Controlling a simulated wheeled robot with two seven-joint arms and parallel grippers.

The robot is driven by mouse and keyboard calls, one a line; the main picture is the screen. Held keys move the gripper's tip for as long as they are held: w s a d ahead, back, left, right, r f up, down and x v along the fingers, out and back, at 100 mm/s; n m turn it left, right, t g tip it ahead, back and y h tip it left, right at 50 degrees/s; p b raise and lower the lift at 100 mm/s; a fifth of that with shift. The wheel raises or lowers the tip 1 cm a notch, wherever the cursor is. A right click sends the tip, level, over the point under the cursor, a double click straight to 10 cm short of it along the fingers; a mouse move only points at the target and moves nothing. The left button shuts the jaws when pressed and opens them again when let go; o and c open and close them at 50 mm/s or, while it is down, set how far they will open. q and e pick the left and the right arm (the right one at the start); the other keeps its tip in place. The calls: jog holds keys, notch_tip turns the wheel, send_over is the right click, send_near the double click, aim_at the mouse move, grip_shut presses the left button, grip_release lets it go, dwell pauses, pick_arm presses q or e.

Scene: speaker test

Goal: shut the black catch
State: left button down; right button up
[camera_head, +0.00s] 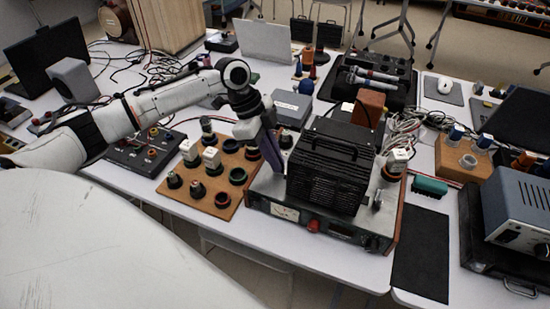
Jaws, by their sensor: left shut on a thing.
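My left gripper (268,142) points down at the left edge of a metal-topped instrument (287,211) with a meter on its front. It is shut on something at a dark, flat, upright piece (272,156). I cannot tell whether this piece is the black catch, and I cannot make out the catch elsewhere. A black ribbed box (328,171) with a top handle stands on the instrument, just right of the gripper. The gripper and wrist hide part of the instrument's left side. My right gripper is not in view.
A brown board (208,204) with several knobs and sockets lies left of the instrument. A grey box (293,107) sits behind the gripper. A wooden block (369,108) and tangled cables are behind the black box. A black mat (421,255) lies to the right.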

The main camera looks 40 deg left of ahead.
pick_arm(q)
jog(key=shift+w+m, duration=0.1)
jog(key=shift+m, duration=0.4)
jog(key=c, duration=1.9)
grip_release()
jog(key=shift+o, duration=0.2)
jog(key=w+v, duration=0.1)
jog(key=v, duration=0.9)
jog(key=shift+s+r+b, duration=0.2)
jog(key=shift+s+b, duration=0.15)
jog(key=shift+b, duration=0.05)
